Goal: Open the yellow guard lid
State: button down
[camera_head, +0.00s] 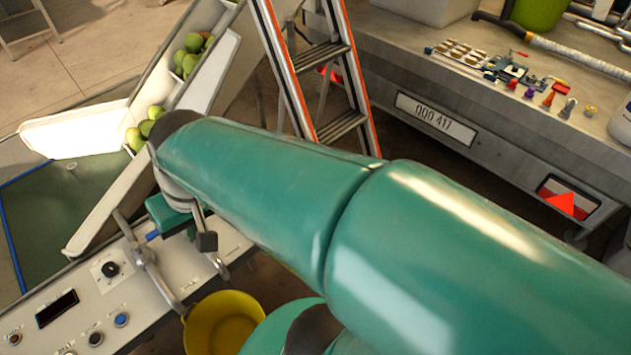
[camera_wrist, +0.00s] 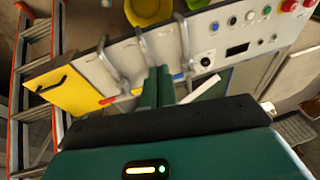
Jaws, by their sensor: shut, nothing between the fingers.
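The yellow guard lid (camera_wrist: 68,92) shows at the left of the wrist view, at the end of the grey console, with a dark handle across it. It looks flat against the console. In the head view my arm hides it. My gripper (camera_wrist: 158,87) is shut and empty, its green fingers pointing toward the console to the right of the lid, apart from the handle. In the head view my gripper (camera_head: 180,220) is partly seen beneath my arm, above the console's metal rails.
The control panel (camera_head: 95,305) carries knobs, buttons and a display. Bent metal rails (camera_wrist: 110,65) rise beside my gripper. A yellow bucket (camera_head: 222,325) stands below the console. A ladder (camera_head: 318,80), a fruit chute (camera_head: 215,75) and a trailer bed (camera_head: 500,105) stand around.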

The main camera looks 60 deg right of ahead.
jog(key=w+d+f+m+t+y, duration=0.2)
jog(key=d+f+m+t+y, duration=0.65)
jog(key=d+f+m, duration=0.8)
jog(key=s+d+f+m+t+h, duration=0.4)
jog(key=s+d+f+m+h, duration=0.25)
jog(key=d+m, duration=0.3)
jog(key=s+d+f+m+t+h, duration=0.45)
jog(key=s+d+m+h, duration=0.3)
jog(key=d+m, duration=0.2)
jog(key=x, duration=1)
jog(key=shift+f, duration=0.2)
jog(key=shift+r, duration=0.1)
jog(key=shift+w+r+g, duration=0.1)
jog(key=shift+r+g, duration=0.3)
jog(key=shift+r, duration=0.2)
